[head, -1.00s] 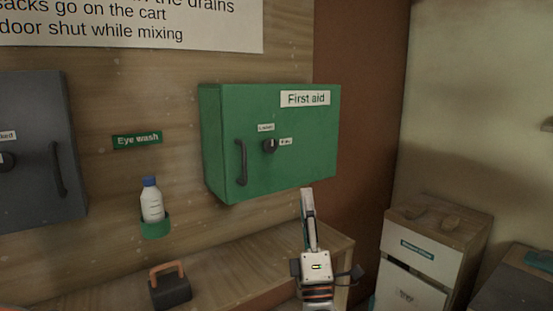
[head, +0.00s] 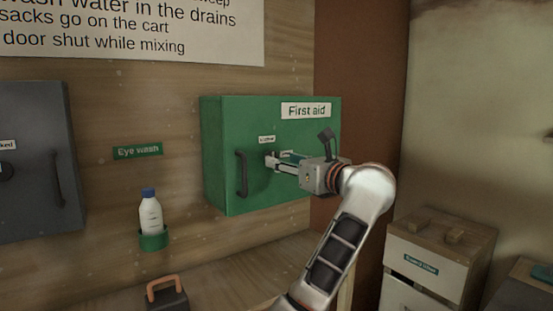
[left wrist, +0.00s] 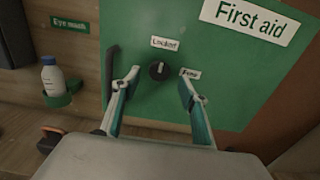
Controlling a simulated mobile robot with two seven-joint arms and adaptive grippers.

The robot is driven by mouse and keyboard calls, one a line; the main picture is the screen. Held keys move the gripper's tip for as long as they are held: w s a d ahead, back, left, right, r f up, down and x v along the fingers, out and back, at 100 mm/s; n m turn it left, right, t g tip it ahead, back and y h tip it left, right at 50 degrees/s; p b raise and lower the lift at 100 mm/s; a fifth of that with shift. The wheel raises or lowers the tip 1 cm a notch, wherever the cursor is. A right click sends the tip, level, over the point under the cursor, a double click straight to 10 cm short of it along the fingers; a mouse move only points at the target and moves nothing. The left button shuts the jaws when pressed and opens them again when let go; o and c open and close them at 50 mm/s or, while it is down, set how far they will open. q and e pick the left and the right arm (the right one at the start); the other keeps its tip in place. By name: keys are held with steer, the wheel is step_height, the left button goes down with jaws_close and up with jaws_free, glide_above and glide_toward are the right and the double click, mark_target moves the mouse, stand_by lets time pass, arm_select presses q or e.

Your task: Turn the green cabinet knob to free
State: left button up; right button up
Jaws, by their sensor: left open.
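The green First aid cabinet (head: 225,180) hangs on the wooden wall with its door shut. Its black knob shows in the left wrist view (left wrist: 158,70), with its white mark pointing up toward the Locked label (left wrist: 165,43). The Free label (left wrist: 190,73) is to the knob's right. My left gripper (head: 272,160) is in front of the door at the knob. In the left wrist view the open fingers (left wrist: 158,83) are spread to either side of the knob, apart from it. In the head view the gripper covers the knob. My right gripper is in no view.
The cabinet's dark handle (head: 241,174) stands out left of the knob. A grey cabinet (head: 35,150) hangs further left. An eye wash bottle (head: 150,212) sits in a green holder between them. A black weight-like block with an orange handle (head: 167,294) stands below.

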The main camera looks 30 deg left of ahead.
arm_select(q)
steer(key=shift+x, duration=2.1)
jaws_close()
